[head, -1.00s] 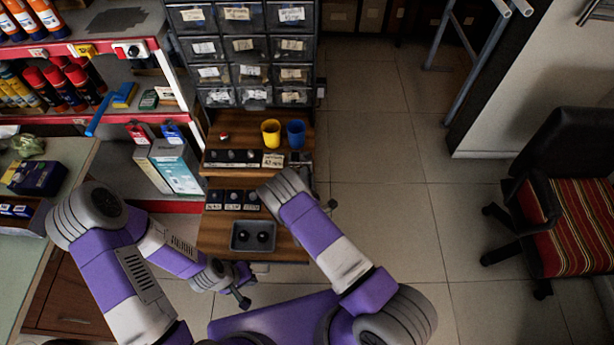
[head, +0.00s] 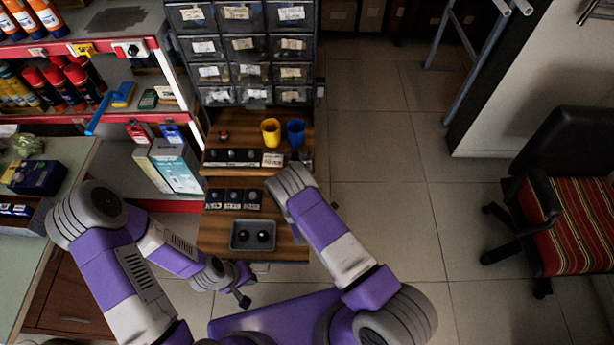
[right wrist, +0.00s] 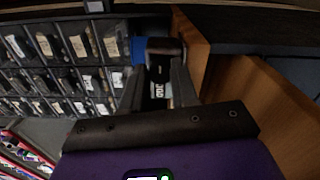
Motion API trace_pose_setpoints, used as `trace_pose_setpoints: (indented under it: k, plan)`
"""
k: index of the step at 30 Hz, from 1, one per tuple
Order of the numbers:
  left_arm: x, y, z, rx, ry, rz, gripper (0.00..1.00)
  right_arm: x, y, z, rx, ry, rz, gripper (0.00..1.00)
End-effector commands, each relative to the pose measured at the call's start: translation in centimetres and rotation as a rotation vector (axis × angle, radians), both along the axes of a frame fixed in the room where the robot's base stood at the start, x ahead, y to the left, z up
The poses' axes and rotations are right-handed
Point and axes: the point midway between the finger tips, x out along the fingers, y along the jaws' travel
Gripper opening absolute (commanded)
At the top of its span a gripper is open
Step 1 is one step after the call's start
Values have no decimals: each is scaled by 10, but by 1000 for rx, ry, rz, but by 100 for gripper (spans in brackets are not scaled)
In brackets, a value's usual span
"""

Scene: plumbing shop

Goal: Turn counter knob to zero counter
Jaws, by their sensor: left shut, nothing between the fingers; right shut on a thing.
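My right gripper (right wrist: 160,75) is shut at the right side of the wooden bench. Its fingers close around a small dark part, which seems to be the counter knob; its shape is mostly hidden. A black piece with white characters (right wrist: 158,91), likely the counter, shows between the fingers in the right wrist view. In the head view my right wrist hides the fingers. My left gripper (head: 243,299) is shut and empty, low in front of the bench and pointing down.
The bench (head: 215,240) carries a grey tray (head: 238,246) with two dark round pieces and small black units (head: 232,199). A black strip with knobs (head: 230,157), a yellow cup (head: 271,131) and a blue cup (head: 295,133) stand behind. Drawers (head: 245,70) rise at the back.

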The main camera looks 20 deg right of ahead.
Motion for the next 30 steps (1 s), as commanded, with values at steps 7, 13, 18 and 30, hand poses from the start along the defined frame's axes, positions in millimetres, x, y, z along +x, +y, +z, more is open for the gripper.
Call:
trace_pose_setpoints:
  k: [7, 13, 18, 30]
  plan:
    - [0, 0, 0, 0, 0, 0, 0, -1, 1, -1, 2, 4, 2, 44]
    - [0, 0, 0, 0, 0, 0, 0, 0, 1, -1, 1, 2, 2, 54]
    - [0, 0, 1, 0, 0, 0, 0, -2, 1, 0, 0, 2, 1, 54]
    - [0, 0, 12, 0, 0, 0, 0, -58, 17, 0, 1, 6, 3, 54]
